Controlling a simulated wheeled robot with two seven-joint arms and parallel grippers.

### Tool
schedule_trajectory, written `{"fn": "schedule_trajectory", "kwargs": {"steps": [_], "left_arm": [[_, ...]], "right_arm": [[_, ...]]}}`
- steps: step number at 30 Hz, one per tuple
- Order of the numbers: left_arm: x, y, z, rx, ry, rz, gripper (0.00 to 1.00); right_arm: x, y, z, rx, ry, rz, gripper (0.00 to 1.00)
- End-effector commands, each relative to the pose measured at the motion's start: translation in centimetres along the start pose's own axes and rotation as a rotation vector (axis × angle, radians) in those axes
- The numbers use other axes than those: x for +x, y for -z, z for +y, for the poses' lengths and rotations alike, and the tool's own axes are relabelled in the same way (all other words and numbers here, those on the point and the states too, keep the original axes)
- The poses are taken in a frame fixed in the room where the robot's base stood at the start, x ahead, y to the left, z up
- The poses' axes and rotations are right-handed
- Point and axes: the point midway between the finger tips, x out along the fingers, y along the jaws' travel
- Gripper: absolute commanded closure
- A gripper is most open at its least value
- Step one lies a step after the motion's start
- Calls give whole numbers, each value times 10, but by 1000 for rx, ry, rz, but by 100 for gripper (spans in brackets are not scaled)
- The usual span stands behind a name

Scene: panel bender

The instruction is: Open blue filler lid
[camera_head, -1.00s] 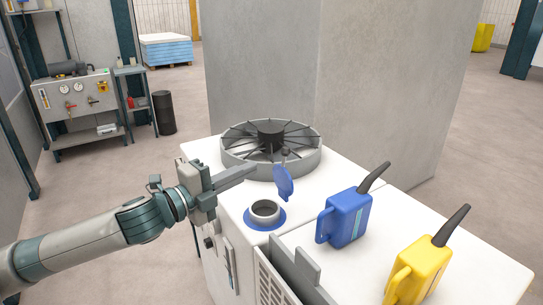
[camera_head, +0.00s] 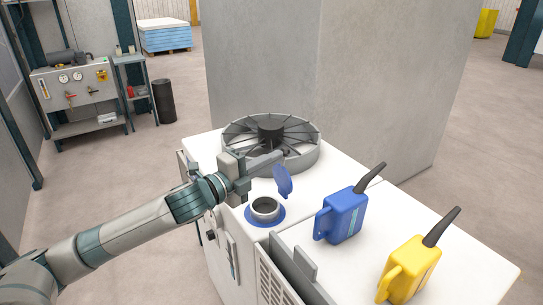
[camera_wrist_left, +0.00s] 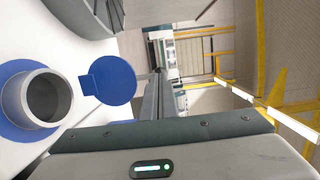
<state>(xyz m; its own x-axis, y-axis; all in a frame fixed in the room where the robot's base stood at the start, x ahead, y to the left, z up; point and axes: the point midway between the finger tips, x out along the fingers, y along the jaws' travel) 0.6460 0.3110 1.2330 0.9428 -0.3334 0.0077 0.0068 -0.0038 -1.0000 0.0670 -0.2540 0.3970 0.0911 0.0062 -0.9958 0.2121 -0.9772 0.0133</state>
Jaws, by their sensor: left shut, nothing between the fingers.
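The blue filler lid (camera_head: 283,181) stands raised on its hinge at the back of the filler neck (camera_head: 264,207), whose round mouth is uncovered inside a blue ring. In the left wrist view the blue lid (camera_wrist_left: 110,80) stands beside the open grey neck (camera_wrist_left: 45,98). My left gripper (camera_head: 280,157) is shut and empty. Its fingers point right, just behind and above the raised lid; whether they touch it I cannot tell. My right gripper is not in view.
A round fan (camera_head: 270,143) with a grey rim is set in the white machine top behind the neck. A blue can (camera_head: 342,214) and a yellow can (camera_head: 407,270) with dark spouts stand to the right. A tall grey block (camera_head: 345,90) rises behind.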

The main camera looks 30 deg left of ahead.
Motion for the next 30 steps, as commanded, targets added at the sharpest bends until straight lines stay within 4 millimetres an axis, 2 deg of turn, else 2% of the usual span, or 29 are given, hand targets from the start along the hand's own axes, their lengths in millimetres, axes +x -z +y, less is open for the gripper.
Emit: {"fn": "schedule_trajectory", "kwargs": {"steps": [10,20,30], "left_arm": [[2,0,-2,0,1,0,100],[27,5,-7,-1,0,-1,100],[27,5,-5,0,0,-1,100]], "right_arm": [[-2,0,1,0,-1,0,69],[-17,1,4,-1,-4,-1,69],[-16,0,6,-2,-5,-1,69]]}}
